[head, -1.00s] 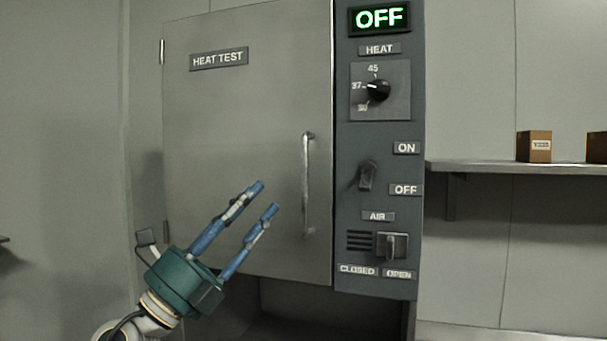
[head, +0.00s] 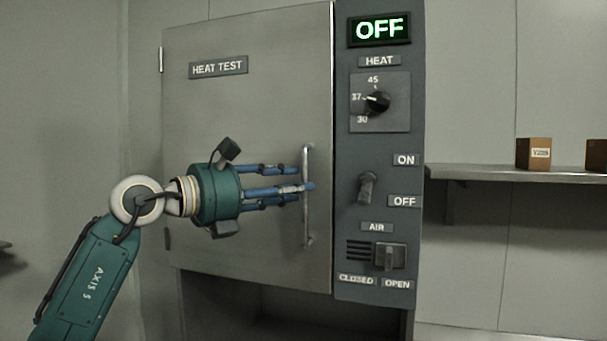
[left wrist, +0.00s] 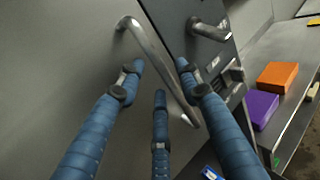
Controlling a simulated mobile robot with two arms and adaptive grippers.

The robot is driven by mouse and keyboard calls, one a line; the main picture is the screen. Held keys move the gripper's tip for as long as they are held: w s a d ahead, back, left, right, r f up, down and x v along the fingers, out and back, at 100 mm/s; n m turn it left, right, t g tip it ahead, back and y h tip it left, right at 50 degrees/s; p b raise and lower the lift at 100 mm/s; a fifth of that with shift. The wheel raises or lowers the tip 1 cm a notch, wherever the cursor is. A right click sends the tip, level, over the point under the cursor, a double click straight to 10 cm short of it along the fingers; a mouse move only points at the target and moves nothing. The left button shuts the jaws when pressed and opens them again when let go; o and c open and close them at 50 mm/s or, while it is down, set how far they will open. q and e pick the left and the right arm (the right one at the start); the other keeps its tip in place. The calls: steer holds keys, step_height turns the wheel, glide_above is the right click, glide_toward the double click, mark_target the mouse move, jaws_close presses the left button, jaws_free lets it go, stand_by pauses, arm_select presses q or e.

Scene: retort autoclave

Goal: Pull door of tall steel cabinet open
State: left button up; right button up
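The tall steel cabinet has a grey door (head: 245,120) marked HEAT TEST. The door looks closed, with hinges at its left edge. A vertical bar handle (head: 306,222) is near the door's right edge. My left gripper (head: 305,179) points right, with its blue fingertips at the middle of the handle. In the left wrist view the handle (left wrist: 150,45) runs between the spread fingers (left wrist: 165,80), which are open. I cannot tell whether any finger touches the bar. My right gripper is in neither view.
Right of the door is a control panel (head: 343,215) with an OFF display (head: 379,29), a heat dial (head: 378,102), an ON/OFF lever (head: 367,188) and an air switch (head: 390,257). A shelf (head: 480,173) at the right holds brown boxes (head: 534,154).

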arm_select(q)
steer(key=p+x, duration=0.1)
steer(key=x, duration=0.2)
steer(key=shift+w+d, duration=0.1)
jaws_close()
